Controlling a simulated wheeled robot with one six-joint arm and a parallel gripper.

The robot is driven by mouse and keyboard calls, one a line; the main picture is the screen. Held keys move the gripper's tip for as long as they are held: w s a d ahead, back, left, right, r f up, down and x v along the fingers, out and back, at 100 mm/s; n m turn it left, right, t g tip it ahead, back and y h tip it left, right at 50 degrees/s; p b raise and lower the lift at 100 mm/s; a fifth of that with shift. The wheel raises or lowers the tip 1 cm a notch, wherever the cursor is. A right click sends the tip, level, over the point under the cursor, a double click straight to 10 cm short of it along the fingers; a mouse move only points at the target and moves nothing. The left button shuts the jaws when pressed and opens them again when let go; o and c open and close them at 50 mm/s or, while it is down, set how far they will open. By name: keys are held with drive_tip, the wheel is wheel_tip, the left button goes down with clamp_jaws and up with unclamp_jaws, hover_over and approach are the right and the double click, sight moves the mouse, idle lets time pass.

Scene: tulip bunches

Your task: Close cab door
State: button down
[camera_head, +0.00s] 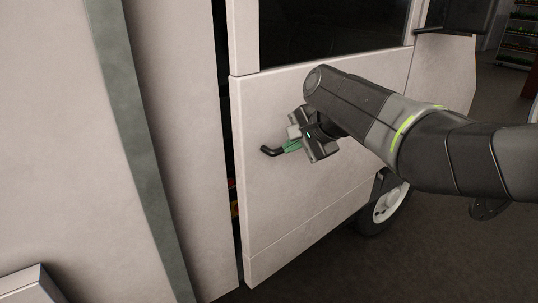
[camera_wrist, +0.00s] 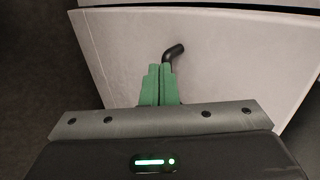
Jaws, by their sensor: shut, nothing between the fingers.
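The cab door (camera_head: 340,140) is a pale panel with a dark window. It stands a little ajar, with a dark gap along its left edge. In the wrist view the door's pale panel (camera_wrist: 225,60) fills much of the picture. A black bent handle (camera_head: 271,151) sticks out from the door and also shows in the wrist view (camera_wrist: 173,52). My gripper (camera_head: 289,147) has green fingers, pressed together, beside the handle. In the wrist view the shut fingertips (camera_wrist: 160,70) lie just below the handle. I cannot tell whether they touch it or the door.
The pale vehicle body (camera_head: 180,120) stands left of the door, with a grey vertical strip (camera_head: 135,130). A wheel (camera_head: 388,206) is below the door at right. A dark mirror (camera_head: 458,15) is at upper right. Dark floor (camera_head: 430,260) is clear at lower right. Stocked shelves (camera_head: 518,35) stand far back.

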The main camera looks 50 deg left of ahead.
drive_tip(key=p, duration=0.1)
approach(255, 155)
wheel_tip(255, 155, down, 4)
drive_tip(key=shift+a+p, duration=0.7)
drive_tip(key=shift+a, duration=1.45)
drive_tip(key=shift+s, duration=0.1)
